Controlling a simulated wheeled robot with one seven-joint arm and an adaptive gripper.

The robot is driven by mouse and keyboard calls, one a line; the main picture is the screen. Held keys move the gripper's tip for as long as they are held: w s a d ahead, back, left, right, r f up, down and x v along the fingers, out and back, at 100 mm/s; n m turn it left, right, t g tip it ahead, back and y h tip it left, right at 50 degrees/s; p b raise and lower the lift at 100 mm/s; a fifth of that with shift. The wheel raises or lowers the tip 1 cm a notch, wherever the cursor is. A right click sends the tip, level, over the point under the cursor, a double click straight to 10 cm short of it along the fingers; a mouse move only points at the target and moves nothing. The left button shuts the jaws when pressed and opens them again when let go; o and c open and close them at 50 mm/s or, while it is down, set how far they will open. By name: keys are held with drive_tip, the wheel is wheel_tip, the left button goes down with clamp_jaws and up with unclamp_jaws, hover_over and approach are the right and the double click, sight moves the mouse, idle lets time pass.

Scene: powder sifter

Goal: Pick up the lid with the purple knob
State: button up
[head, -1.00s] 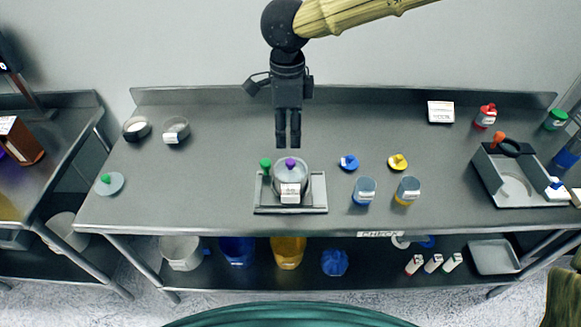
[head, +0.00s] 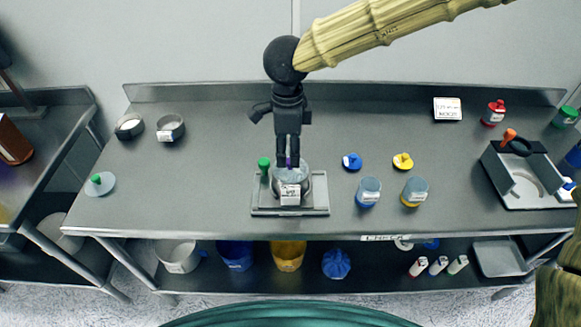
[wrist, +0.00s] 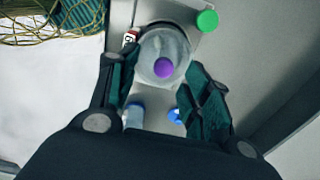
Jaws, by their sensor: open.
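The lid (wrist: 176,41) is a pale, clear disc with a purple knob (wrist: 164,68) at its middle. It sits on a round pot (head: 305,185) that stands on the grey tray (head: 318,204). In the head view my gripper (head: 288,163) is right above the lid and hides most of the knob. In the wrist view my gripper (wrist: 160,92) is open, with the purple knob seen between its two fingers.
A green knob (head: 264,163) stands on the tray just left of the pot, close to my gripper. Two jars (head: 368,190) (head: 414,191) and blue (head: 352,161) and yellow (head: 403,161) lids are to the right. The table behind the tray is clear.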

drive_tip(key=f, duration=0.1)
drive_tip(key=f+p, duration=0.1)
drive_tip(key=f, duration=0.2)
drive_tip(key=shift+w+d, duration=0.3)
drive_tip(key=shift+f, duration=0.45)
clamp_jaws()
